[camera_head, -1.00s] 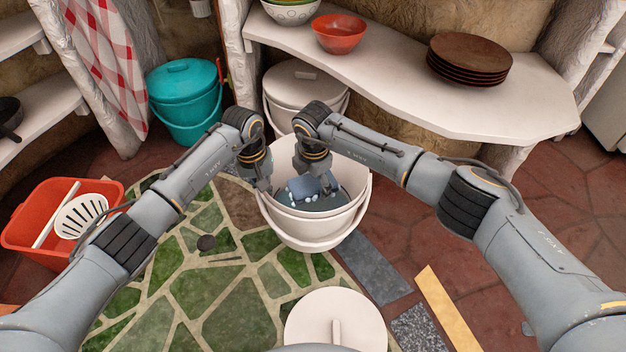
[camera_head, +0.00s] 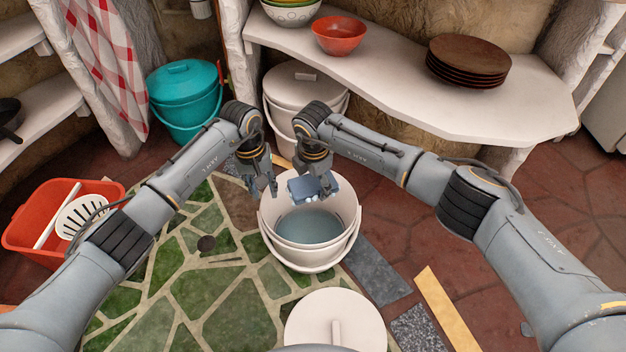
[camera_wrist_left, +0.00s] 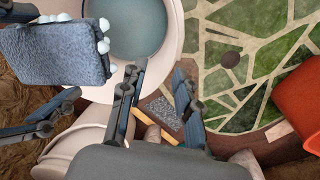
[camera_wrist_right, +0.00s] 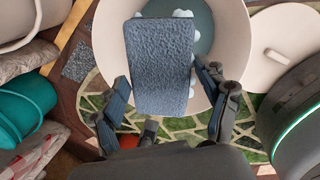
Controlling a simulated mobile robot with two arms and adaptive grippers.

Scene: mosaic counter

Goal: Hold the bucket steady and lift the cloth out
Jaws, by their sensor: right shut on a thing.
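The white bucket (camera_head: 268,228) stands upright on the green mosaic in the middle of the head view, with bluish water (camera_head: 310,226) inside. The blue cloth (camera_head: 303,188) is above the water, near the bucket's far rim, with white suds on it. My right gripper (camera_head: 316,192) is shut on the cloth, which also shows between its fingers in the right wrist view (camera_wrist_right: 160,65). My left gripper (camera_head: 263,191) is at the bucket's upper left rim. Its fingers are apart and empty in the left wrist view (camera_wrist_left: 158,92).
A white lid (camera_head: 360,315) lies in front of the bucket. A lidded white bucket (camera_head: 300,85) stands behind, and a teal bucket (camera_head: 180,90) at the back left. A red tub (camera_head: 30,225) is at the left. A white shelf (camera_head: 400,75) with bowls and plates overhangs the back right.

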